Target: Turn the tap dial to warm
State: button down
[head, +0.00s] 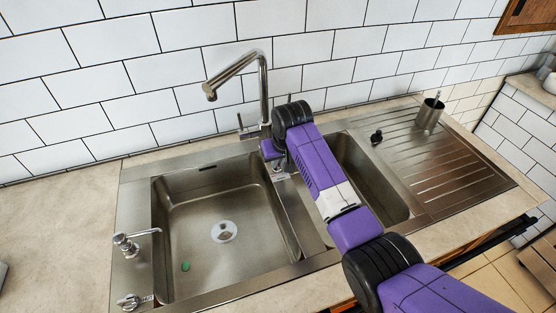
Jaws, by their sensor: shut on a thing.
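The chrome tap (262,90) stands upright behind the sink, its spout angled out to the left. A thin lever (240,122) sticks up at its left side. My gripper (279,166) is low in front of the tap's base, at the rear end of the divider between the two basins. It is shut on what appears to be the tap dial, which is mostly hidden by my gripper and wrist. A small pale label with a reddish mark (280,177) shows just below the fingers. The dial's setting cannot be read.
The large left basin (190,205) holds a drain and a small green spot. A soap dispenser (126,243) and another knob (130,301) sit on the left rim. The left counter (60,220) is mostly clear.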

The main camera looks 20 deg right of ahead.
jog(key=c, duration=1.5)
grip_release()
jog(key=shift+v, duration=3.9)
